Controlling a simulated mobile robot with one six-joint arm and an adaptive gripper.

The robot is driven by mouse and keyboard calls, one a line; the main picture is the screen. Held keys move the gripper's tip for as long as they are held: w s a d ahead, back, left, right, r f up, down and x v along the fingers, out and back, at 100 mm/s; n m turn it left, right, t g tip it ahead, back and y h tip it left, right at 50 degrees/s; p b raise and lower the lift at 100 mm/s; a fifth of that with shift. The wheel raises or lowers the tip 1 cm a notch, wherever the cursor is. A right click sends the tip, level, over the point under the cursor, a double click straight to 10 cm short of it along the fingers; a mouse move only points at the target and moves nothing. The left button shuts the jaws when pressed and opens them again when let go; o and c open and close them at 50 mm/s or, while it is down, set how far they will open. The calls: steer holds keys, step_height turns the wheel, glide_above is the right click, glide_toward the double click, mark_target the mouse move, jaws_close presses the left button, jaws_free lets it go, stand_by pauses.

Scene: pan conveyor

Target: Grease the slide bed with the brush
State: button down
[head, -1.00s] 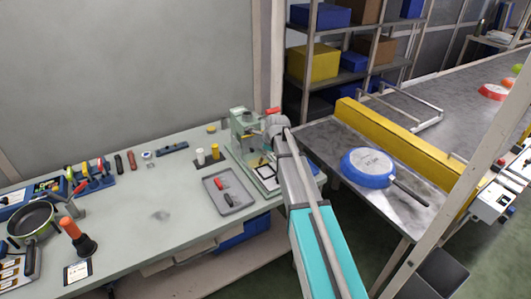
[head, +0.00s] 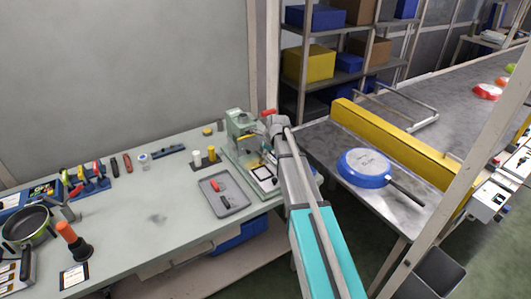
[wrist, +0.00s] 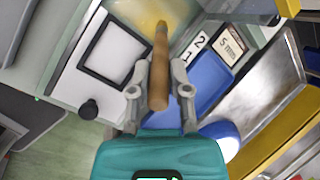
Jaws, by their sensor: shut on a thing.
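My gripper (wrist: 160,95) is shut on the wooden handle of the brush (wrist: 158,75), shown in the wrist view. The brush points away from my gripper, and its far end is over a yellowish smeared patch on the pale slide bed (wrist: 135,22). I cannot tell whether the bristles touch the bed. In the head view the green press-like machine (head: 240,125) with a red-tipped lever stands at the right end of the bench. My arm reaches in front of it and hides my gripper and most of the brush there.
A black-framed white square (wrist: 103,50) and a black knob (wrist: 89,109) lie beside the bed. A blue tray (wrist: 207,80) is right of the brush. A grey tray (head: 235,206) lies on the bench, left of the machine. A blue pan (head: 362,168) rests upside down on the metal table.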

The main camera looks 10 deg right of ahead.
steer(key=shift+w+d, duration=0.2)
steer(key=shift+d, duration=0.45)
steer(key=shift+a, duration=0.25)
steer(key=shift+a, duration=0.7)
steer(key=shift+a, duration=0.15)
steer(key=shift+a, duration=0.75)
steer(key=shift+w+a, duration=0.1)
steer(key=shift+a, duration=0.1)
steer(key=shift+a, duration=0.7)
steer(key=shift+a, duration=0.1)
